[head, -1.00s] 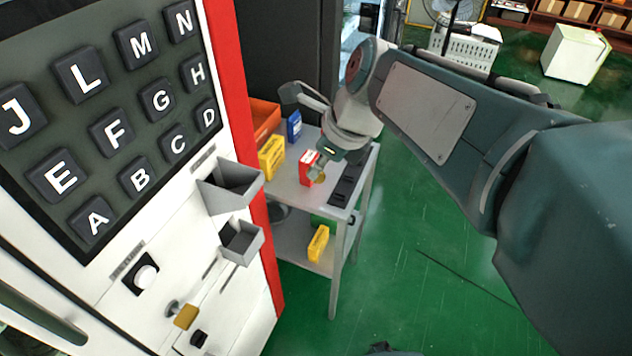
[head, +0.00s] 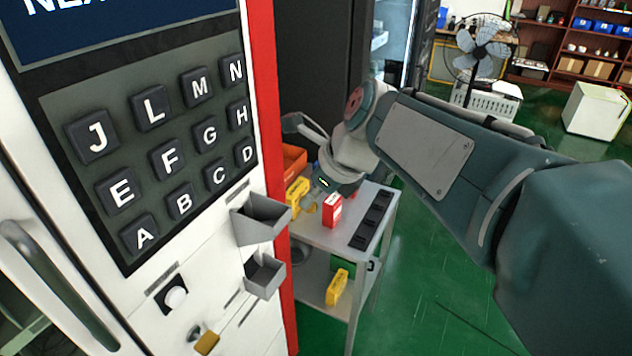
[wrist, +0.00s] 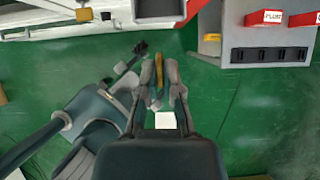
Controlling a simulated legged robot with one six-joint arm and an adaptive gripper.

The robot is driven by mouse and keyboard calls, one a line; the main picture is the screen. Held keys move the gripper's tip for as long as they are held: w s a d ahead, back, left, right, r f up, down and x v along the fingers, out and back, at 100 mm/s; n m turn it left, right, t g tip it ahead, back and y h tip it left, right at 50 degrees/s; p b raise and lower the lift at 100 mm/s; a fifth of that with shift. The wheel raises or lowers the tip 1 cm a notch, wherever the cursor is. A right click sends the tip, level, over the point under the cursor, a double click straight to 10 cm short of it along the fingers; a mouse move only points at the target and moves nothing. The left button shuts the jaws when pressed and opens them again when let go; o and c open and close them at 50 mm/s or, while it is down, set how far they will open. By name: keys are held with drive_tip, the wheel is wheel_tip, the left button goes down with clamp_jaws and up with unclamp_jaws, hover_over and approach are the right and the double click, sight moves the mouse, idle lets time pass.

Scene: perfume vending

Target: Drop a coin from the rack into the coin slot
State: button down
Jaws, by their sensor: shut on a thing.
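My gripper (wrist: 162,92) is shut on a gold coin (wrist: 157,80), seen edge-on between the fingertips in the wrist view. In the head view my gripper (head: 313,200) is over the cart's left part, left of the red box, and its fingertips are hard to make out. The black coin rack (head: 372,218) lies on the cart's right edge; it also shows in the wrist view (wrist: 270,55), right of and apart from my gripper. The white vending machine front (head: 225,315) fills the left of the head view. I cannot tell which opening is the coin slot.
The grey cart (head: 335,238) holds a red box (head: 332,210), yellow box (head: 297,192) and orange bin (head: 292,160). Two grey trays (head: 262,222) (head: 264,275) stick out from the machine. Below are a white button (head: 175,299) and a yellow-tagged key (head: 207,343).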

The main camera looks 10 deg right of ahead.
drive_tip(key=shift+w+a+f, duration=0.35)
drive_tip(key=shift+w+a, duration=0.3)
drive_tip(key=shift+a, duration=0.15)
drive_tip(key=shift+w+a+f, duration=0.35)
drive_tip(key=shift+w+a, duration=0.25)
drive_tip(key=shift+a, duration=0.2)
drive_tip(key=shift+w+a+f, duration=0.35)
drive_tip(key=shift+w+a, duration=0.3)
drive_tip(key=shift+a, duration=0.15)
drive_tip(key=shift+w+a+f, duration=0.45)
drive_tip(key=shift+a+f, duration=0.15)
drive_tip(key=shift+f, duration=0.1)
drive_tip(key=shift+w+a+f, duration=0.45)
drive_tip(key=shift+a+f, duration=0.1)
drive_tip(key=shift+f, duration=0.1)
drive_tip(key=c, duration=0.7)
unclamp_jaws()
drive_tip(key=v, duration=1.2)
